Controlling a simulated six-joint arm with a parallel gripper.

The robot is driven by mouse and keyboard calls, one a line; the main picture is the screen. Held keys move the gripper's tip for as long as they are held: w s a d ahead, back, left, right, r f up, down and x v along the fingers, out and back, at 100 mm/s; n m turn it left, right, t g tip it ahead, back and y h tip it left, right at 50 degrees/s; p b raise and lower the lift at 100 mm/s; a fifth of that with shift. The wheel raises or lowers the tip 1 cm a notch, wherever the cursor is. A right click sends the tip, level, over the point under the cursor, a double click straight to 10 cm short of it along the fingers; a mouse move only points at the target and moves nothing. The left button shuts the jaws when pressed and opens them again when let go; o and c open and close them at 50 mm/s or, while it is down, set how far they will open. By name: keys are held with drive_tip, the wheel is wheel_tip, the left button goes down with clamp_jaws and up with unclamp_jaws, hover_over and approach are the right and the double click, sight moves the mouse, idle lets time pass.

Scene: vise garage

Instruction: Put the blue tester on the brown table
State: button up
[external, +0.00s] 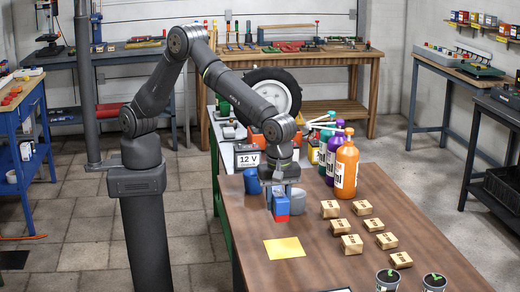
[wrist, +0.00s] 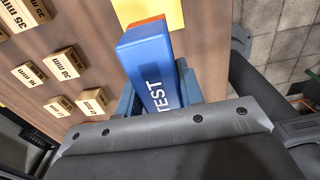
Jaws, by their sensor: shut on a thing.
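The blue tester (external: 281,206) is a blue block with a red end, held upright with the red end down. In the wrist view the tester (wrist: 150,60) shows the letters TEST and an orange-red far end. My gripper (external: 281,190) is shut on it, with fingers on both sides. The tester is over the left part of the brown table (external: 340,270), behind a yellow sheet (external: 285,248). I cannot tell whether its lower end touches the tabletop.
Several wooden blocks (external: 351,244) stand to the right. Orange (external: 346,168) and purple bottles stand behind. A blue cup (external: 252,181) and a grey cup (external: 299,201) flank my gripper. Two plant pots (external: 388,281) are at the front. Bare tabletop lies around the yellow sheet.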

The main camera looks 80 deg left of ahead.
drive_tip(key=w+f, duration=0.1)
drive_tip(key=w, duration=0.1)
drive_tip(key=w+a+f, duration=0.1)
drive_tip(key=w, duration=0.1)
drive_tip(key=w+f, duration=0.2)
drive_tip(key=shift+w+a, duration=0.2)
drive_tip(key=shift+a, duration=0.05)
drive_tip(key=shift+f, duration=1.95)
drive_tip(key=shift+f, duration=0.1)
drive_tip(key=o, duration=1.1)
wheel_tip(320, 180, up, 12)
drive_tip(key=shift+r, duration=0.15)
drive_tip(key=shift+f, duration=4.2)
